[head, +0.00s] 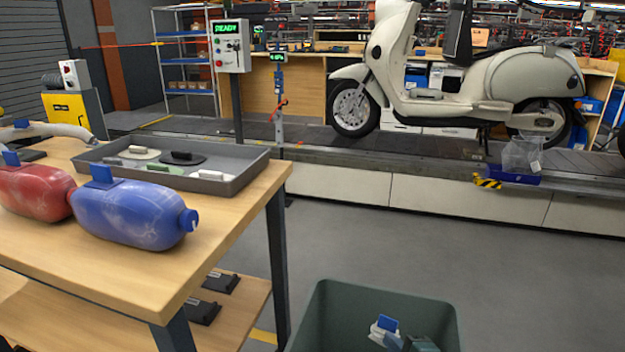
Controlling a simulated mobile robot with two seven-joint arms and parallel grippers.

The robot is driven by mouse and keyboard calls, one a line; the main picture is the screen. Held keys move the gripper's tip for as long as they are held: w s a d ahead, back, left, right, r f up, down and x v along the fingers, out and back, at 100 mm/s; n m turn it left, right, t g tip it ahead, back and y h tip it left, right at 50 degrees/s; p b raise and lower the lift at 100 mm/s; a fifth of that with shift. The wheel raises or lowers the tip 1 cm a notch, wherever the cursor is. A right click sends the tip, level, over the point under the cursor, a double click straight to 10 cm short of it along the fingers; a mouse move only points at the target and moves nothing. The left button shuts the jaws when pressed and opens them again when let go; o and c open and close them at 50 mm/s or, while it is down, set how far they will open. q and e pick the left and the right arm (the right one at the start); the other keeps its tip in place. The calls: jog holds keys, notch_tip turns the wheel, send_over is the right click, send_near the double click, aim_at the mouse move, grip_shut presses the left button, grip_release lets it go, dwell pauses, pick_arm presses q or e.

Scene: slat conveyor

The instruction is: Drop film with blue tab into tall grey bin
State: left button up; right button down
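The grey bin (335,312), greenish, stands on the floor at the bottom middle, cut off by the lower edge. A small blue tab (388,323) with pale, whitish film (377,332) shows within its opening. Beside it, to the lower right, is a grey-blue shape that appears to be my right gripper (408,344). It is mostly cut off, so I cannot tell whether its fingers hold the tab or are apart. I cannot tell whether the film touches the bin's bottom. My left gripper is not in view.
A wooden table (235,235) at left holds a blue bottle (130,212) and a red bottle (32,190), both with blue tabs, and a grey tray (222,184). Crumpled clear plastic (522,153) lies at the conveyor edge (440,160) below a scooter (500,90).

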jog(key=c, duration=2.2)
grip_release()
jog(key=c, duration=1.6)
grip_release()
jog(key=shift+s, duration=0.15)
pick_arm(q)
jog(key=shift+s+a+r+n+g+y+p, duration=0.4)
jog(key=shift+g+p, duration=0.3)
jog(key=shift+p, duration=0.7)
pick_arm(e)
jog(key=shift+v, duration=6.5)
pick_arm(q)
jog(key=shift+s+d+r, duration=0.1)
pick_arm(e)
jog(key=shift+a, duration=0.1)
